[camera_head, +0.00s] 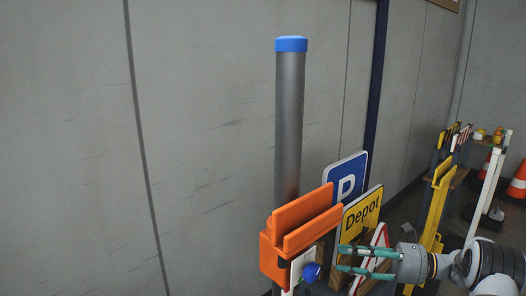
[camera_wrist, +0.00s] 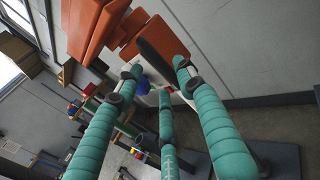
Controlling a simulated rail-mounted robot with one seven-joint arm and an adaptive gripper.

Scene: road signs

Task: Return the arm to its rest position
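My gripper (camera_head: 341,259) has several teal fingers and is at the lower right in the head view, pointing left. Its fingers are spread, with nothing held between them. The wrist view also shows the spread fingers of my gripper (camera_wrist: 157,76). Just left of the fingertips in the head view is a blue knob (camera_head: 311,271). An orange bracket (camera_head: 303,222) is above and left of the knob, in front of a grey post (camera_head: 289,125) with a blue cap. The orange bracket (camera_wrist: 150,35) is beyond the fingertips in the wrist view. I cannot tell whether any finger touches something.
A yellow "Depot" sign (camera_head: 361,216), a blue P sign (camera_head: 346,180) and a red-edged white sign (camera_head: 376,240) stand close beside my gripper. A yellow bracket (camera_head: 438,205) stands behind it. Orange cones (camera_head: 517,180) are at the far right. A grey wall (camera_head: 65,150) is at left.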

